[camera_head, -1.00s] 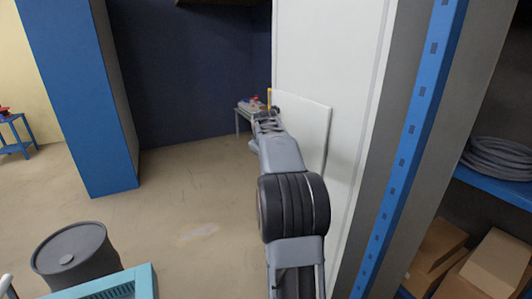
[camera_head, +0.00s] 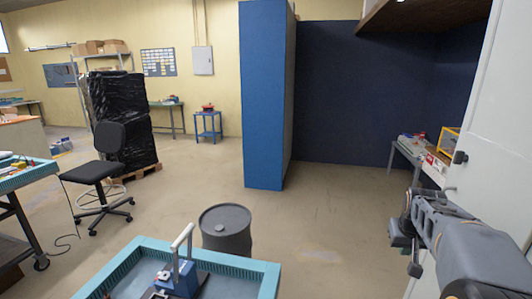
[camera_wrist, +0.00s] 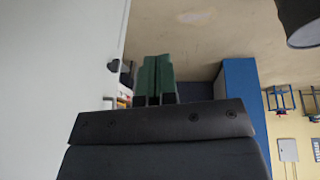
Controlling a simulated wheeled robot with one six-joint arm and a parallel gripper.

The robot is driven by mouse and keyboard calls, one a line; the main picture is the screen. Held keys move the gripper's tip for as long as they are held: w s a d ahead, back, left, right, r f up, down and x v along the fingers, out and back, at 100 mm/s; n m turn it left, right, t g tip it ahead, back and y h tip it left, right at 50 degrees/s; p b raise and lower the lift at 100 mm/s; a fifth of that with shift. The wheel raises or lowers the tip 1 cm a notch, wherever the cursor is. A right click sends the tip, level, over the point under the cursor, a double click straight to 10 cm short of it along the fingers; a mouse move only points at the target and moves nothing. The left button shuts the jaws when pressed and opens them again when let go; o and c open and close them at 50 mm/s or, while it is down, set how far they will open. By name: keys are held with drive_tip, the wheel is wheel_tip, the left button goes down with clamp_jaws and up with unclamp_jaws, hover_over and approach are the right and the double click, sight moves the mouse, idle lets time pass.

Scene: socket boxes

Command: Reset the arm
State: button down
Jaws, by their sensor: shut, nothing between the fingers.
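My gripper (camera_wrist: 156,62) shows in the wrist view with its two greenish fingers together and nothing between them. In the head view my arm reaches in from the lower right, with the gripper end (camera_head: 407,238) in front of the white door or panel (camera_head: 494,165). The white surface (camera_wrist: 55,65) fills the left of the wrist view, beside the fingers. A dark knob (camera_wrist: 113,65) sticks out at its edge, left of the fingertips. Whether any part of the arm touches it cannot be told.
A teal-edged cart (camera_head: 262,276) with a blue device (camera_head: 177,280) stands in front. A dark drum (camera_head: 227,232) stands behind it. A blue cabinet (camera_head: 265,100) is at the centre. A small table (camera_head: 404,155) stands beyond the gripper. Open floor (camera_head: 330,215) lies between.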

drive_tip(key=s+a+f+n+y, duration=0.1)
drive_tip(key=s+a+f, duration=0.1)
drive_tip(key=s+a, duration=0.5)
drive_tip(key=s+a+f+n+y, duration=0.1)
drive_tip(key=s+a+n, duration=0.1)
drive_tip(key=s+a, duration=0.6)
drive_tip(key=a, duration=0.5)
drive_tip(key=shift+f, duration=0.4)
